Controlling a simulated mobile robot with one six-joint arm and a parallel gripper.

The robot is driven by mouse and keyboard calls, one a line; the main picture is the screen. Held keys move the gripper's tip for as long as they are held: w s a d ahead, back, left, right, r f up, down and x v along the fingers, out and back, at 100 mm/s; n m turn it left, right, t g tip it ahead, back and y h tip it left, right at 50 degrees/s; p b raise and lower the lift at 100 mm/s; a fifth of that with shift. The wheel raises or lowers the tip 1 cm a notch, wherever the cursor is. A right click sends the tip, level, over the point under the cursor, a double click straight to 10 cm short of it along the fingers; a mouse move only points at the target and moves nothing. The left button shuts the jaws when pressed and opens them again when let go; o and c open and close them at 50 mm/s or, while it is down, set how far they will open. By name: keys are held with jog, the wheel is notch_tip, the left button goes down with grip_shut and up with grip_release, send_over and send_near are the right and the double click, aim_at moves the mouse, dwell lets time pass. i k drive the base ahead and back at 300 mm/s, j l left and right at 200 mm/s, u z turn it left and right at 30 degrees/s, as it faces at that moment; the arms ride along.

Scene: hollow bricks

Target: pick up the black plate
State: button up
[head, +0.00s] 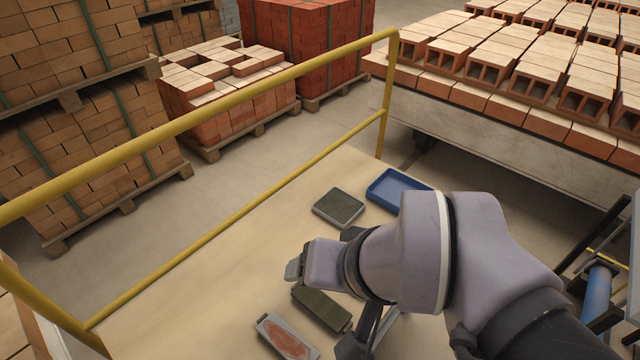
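Two dark plate-like pieces lie on the pale wooden table; I cannot tell which is the black plate. One dark plate (338,207) has a grey rim and lies beyond my arm, left of the blue tray. Another dark, olive-black plate (322,307) lies on the near side of my arm, partly hidden at its right end. My gripper (296,265) is at the left end of my arm, above the table between the two dark pieces. Its fingers are not clearly seen, so its opening and any hold are unclear.
A grey piece with a reddish face (287,337) lies at the near edge of view. A blue tray (386,192) is partly behind my arm. A yellow rail (250,209) borders the table's left side. The left of the tabletop (200,290) is clear. Brick stacks stand beyond.

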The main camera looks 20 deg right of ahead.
aim_at(322, 305)
jog(key=k+l+u, duration=0.25)
jog(key=k+u, duration=0.2)
jog(key=k+l+u, duration=0.1)
jog(key=k+u, duration=0.25)
jog(key=u, duration=0.15)
